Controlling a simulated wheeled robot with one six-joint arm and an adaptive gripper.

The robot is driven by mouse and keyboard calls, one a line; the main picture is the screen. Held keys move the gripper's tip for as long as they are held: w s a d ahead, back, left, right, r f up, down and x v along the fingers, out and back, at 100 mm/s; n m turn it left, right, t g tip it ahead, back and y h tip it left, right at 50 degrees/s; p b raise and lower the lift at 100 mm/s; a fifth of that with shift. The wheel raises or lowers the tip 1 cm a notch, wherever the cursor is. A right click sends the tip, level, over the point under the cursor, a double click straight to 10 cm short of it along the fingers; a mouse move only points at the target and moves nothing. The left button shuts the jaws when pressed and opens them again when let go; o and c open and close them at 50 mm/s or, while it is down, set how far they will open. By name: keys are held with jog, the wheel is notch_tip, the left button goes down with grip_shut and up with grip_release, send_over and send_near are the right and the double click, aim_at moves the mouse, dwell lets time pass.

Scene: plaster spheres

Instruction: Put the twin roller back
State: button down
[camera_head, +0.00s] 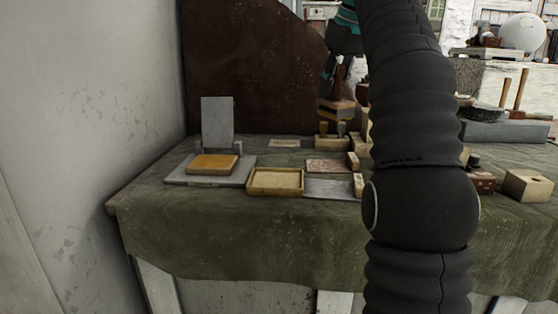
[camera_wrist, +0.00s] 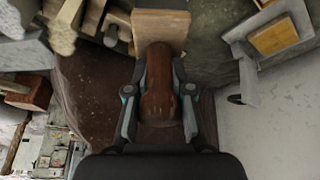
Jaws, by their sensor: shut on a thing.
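My gripper (camera_wrist: 158,75) is shut on the dark brown handle of a wooden-handled tool (camera_wrist: 158,93). A flat, pale wooden block (camera_wrist: 160,25) shows beyond the handle's far end. In the head view the handle (camera_head: 338,80) hangs below my gripper (camera_head: 342,62), above the back of the table. My arm hides part of this area. I see no rollers on the held tool and cannot tell whether it is the twin roller. A small wooden holder (camera_head: 331,143) with two upright pieces stands just below it.
A grey hinged stand (camera_head: 217,125) with a yellow pad (camera_head: 212,164) is at the table's left. A shallow wooden tray (camera_head: 275,194) and grey slab (camera_head: 330,189) lie beside it. Blocks (camera_head: 528,186) stand at the right.

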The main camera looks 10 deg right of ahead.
jog(key=shift+s+d+r+m, duration=0.1)
jog(key=shift+s+r+m, duration=0.3)
jog(key=shift+m, duration=0.4)
jog(key=shift+w+a+f+b, duration=0.4)
jog(key=shift+w+a+f, duration=0.6)
jog(key=shift+a+f, duration=0.75)
jog(key=shift+w+a+f+b, duration=0.45)
jog(key=shift+w+a+f, duration=0.55)
jog(key=shift+a+f, duration=0.8)
jog(key=shift+w+a+f+b, duration=0.4)
jog(key=shift+w+a+f, duration=0.6)
jog(key=shift+a+f, duration=0.75)
jog(key=shift+d+f, duration=0.25)
jog(key=shift+d, duration=0.05)
jog(key=shift+f, duration=0.15)
jog(key=c, duration=1)
grip_release()
